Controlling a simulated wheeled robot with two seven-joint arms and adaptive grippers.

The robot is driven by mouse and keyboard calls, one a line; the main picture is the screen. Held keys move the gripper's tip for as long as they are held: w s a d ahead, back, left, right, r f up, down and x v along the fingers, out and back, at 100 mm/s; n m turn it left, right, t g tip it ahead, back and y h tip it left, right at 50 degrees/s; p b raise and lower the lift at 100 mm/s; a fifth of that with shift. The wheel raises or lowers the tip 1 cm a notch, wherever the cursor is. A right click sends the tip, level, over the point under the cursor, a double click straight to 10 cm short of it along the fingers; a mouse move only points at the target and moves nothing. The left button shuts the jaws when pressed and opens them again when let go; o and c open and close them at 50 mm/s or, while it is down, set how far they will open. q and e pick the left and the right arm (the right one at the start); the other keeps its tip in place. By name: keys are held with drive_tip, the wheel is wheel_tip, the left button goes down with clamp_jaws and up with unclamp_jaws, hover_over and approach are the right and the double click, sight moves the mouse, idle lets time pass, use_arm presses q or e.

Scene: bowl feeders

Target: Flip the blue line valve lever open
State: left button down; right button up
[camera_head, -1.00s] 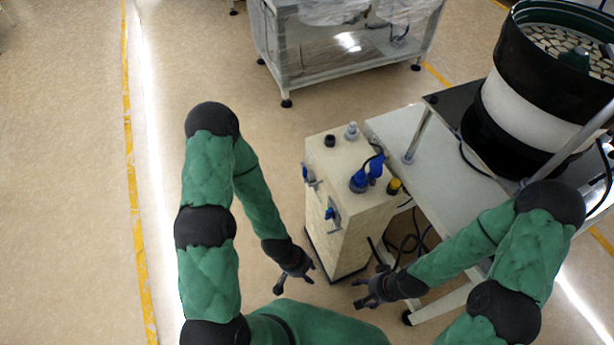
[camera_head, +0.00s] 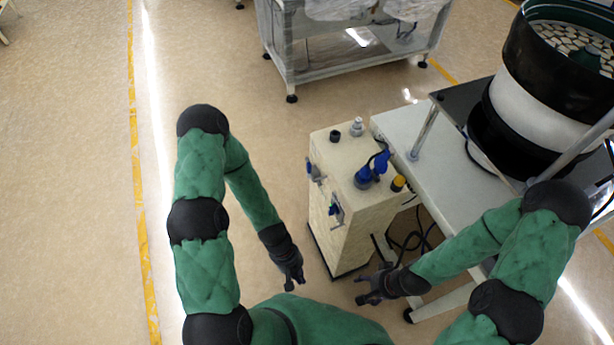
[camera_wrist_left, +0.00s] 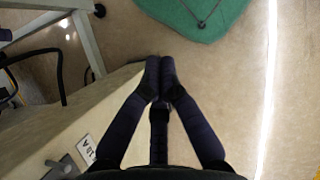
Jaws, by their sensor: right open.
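A cream cabinet (camera_head: 350,225) stands in front of me. On its left-facing side are two small valves with blue parts, an upper one (camera_head: 315,170) and a lower one (camera_head: 335,209); I cannot tell which is the blue line's or how its lever is set. My left gripper (camera_head: 291,286) hangs low to the left of the cabinet, apart from the valves. In the left wrist view its fingertips (camera_wrist_left: 160,75) meet with nothing between them. A label (camera_wrist_left: 86,148) and a metal fitting (camera_wrist_left: 62,167) show on the cabinet beside it. My right gripper (camera_head: 364,289) is open and empty at the cabinet's front right.
Blue fittings (camera_head: 367,176), a yellow-topped cap (camera_head: 398,183) and a grey fitting (camera_head: 357,126) stand on the cabinet top. A table (camera_head: 398,128) with a bowl feeder (camera_head: 545,90) is on the right, with black cables below. Open floor lies left.

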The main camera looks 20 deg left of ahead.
use_arm(q)
drive_tip(key=n+h, duration=0.1)
drive_tip(key=n, duration=0.2)
drive_tip(key=n+t+h+b, duration=0.1)
drive_tip(key=n+t+h, duration=0.4)
drive_tip(key=n+t, duration=2.05)
approach(309, 171)
drive_tip(key=s+a+r+n+g, duration=0.2)
drive_tip(key=s+r+n+g, duration=0.2)
drive_tip(key=r+n+g, duration=0.35)
drive_tip(key=shift+f+n+g, duration=0.3)
drive_tip(key=b+x, duration=0.2)
drive_tip(key=x, duration=0.8)
drive_tip(key=shift+f+b, duration=0.2)
drive_tip(key=shift+b, duration=0.15)
